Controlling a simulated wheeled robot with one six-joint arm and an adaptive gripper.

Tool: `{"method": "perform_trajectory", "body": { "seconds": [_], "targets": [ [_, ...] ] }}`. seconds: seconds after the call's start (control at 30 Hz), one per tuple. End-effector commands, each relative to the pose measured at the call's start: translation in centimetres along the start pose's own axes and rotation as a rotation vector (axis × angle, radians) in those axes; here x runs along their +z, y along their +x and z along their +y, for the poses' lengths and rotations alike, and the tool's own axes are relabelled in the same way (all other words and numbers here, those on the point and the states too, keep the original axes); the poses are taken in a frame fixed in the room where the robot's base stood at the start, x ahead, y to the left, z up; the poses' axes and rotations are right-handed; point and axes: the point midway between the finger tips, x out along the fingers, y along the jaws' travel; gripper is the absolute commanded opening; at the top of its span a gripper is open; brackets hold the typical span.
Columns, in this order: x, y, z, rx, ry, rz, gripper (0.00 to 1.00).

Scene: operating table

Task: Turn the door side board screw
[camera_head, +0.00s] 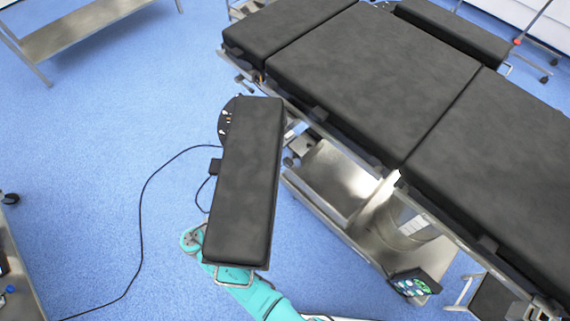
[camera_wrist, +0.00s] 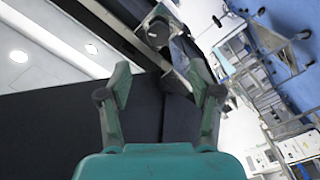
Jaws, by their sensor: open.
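In the wrist view a dark round knob (camera_wrist: 157,32), which looks like the side board screw, sits on a metal bracket beyond the fingertips. My gripper (camera_wrist: 160,88) is open, with nothing between its fingers, apart from the knob. The black padded side board (camera_head: 244,180) sticks out from the near side of the operating table (camera_head: 370,70) in the head view. My teal arm (camera_head: 255,300) passes below the board's near end. My gripper is not visible in the head view, and I cannot clearly make out the screw there.
A metal rail (camera_head: 330,128) runs along the table's side above the steel base (camera_head: 345,180). A small control screen (camera_head: 415,284) is at the lower right. A black cable (camera_head: 143,220) lies on the blue floor. Open floor lies left of the board.

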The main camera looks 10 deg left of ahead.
Motion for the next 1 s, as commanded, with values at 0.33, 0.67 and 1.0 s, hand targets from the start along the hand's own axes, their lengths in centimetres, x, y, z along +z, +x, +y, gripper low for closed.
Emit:
{"method": "perform_trajectory", "body": {
  "seconds": [0.33, 0.67, 1.0],
  "targets": [
    [0.0, 0.4, 0.1, 0.001, 0.617, 0.0, 0.64],
    [0.0, 1.4, 0.1, 0.002, 0.758, -0.001, 0.64],
    [0.1, 7.0, 0.2, 0.004, 0.756, -0.001, 0.64]
  ]
}}
